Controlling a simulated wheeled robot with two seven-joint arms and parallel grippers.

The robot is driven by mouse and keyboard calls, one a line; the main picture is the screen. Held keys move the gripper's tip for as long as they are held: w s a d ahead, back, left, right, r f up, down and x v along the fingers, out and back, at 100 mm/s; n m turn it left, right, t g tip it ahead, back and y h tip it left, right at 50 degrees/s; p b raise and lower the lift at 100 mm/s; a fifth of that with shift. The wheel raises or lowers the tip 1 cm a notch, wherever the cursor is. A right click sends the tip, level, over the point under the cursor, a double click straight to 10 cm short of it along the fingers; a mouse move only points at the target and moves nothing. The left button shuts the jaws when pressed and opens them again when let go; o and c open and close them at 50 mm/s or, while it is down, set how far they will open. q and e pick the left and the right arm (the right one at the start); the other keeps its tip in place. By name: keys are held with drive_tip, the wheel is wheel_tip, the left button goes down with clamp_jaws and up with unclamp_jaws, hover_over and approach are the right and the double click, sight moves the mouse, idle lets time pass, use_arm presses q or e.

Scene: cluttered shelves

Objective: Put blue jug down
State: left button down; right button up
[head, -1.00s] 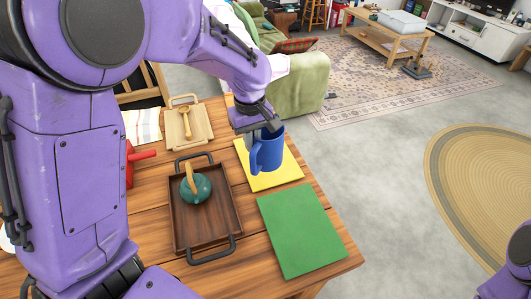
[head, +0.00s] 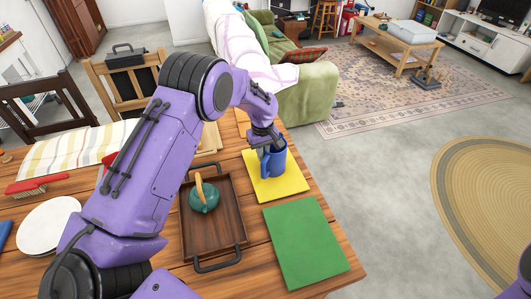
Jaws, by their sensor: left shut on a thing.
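The blue jug (head: 279,158) is upright over the yellow mat (head: 293,188) near the table's far right edge. My left gripper (head: 266,143) is shut on the jug, at its upper part near the handle side. The fingers hide some of the rim. The jug's base shows against the yellow mat, but I cannot tell whether it touches the mat or hangs just above it. My right gripper is not in view; only a bit of my right arm shows at the lower right edge.
A green mat (head: 306,242) lies bare in front of the yellow one. To the left, a dark wooden tray (head: 213,235) holds a teal pot (head: 204,198) with a wooden handle. A white plate (head: 45,225) and a red brush (head: 38,184) lie further left.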

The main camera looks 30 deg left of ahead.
use_arm(q)
drive_tip(key=shift+d+f, duration=0.1)
drive_tip(key=c, duration=1.2)
unclamp_jaws()
wheel_tip(320, 180, up, 12)
drive_tip(key=shift+f+b, duration=0.15)
drive_tip(key=shift+b, duration=0.85)
drive_tip(key=shift+r, duration=0.3)
